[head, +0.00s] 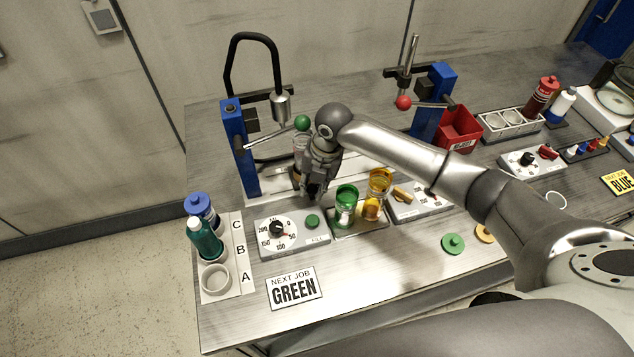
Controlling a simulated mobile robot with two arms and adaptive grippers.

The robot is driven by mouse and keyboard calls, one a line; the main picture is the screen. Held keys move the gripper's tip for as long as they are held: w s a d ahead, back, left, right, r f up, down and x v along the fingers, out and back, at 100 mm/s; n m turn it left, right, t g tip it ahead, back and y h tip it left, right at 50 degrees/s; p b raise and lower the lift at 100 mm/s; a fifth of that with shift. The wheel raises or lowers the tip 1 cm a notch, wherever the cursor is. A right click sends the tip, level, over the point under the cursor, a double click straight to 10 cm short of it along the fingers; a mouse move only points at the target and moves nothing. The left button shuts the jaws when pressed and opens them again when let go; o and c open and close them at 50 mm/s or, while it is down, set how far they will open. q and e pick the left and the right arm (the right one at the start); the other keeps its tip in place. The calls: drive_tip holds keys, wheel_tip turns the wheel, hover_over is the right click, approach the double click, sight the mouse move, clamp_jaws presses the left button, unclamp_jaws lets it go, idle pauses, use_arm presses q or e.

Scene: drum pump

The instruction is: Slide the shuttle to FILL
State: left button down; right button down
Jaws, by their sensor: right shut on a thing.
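My right gripper (314,192) points down at the front of the left blue pump stand (238,150). It is shut on a small part low down, which appears to belong to the shuttle; the fingers hide most of it. A clear jar (298,172) with a brownish lower part stands just behind and left of the gripper, partly covered by it. My left gripper is not in view.
A tray with a green jar (346,198) and an amber jar (377,187) is close at the gripper's right. A dial box (292,233) is in front. Bottles (205,238) stand at left. A red bin (460,128) is behind my arm.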

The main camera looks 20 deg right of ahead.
drive_tip(key=c, duration=1.2)
unclamp_jaws()
drive_tip(key=shift+r, duration=0.1)
drive_tip(key=v, duration=1.2)
drive_tip(key=shift+c, duration=0.2)
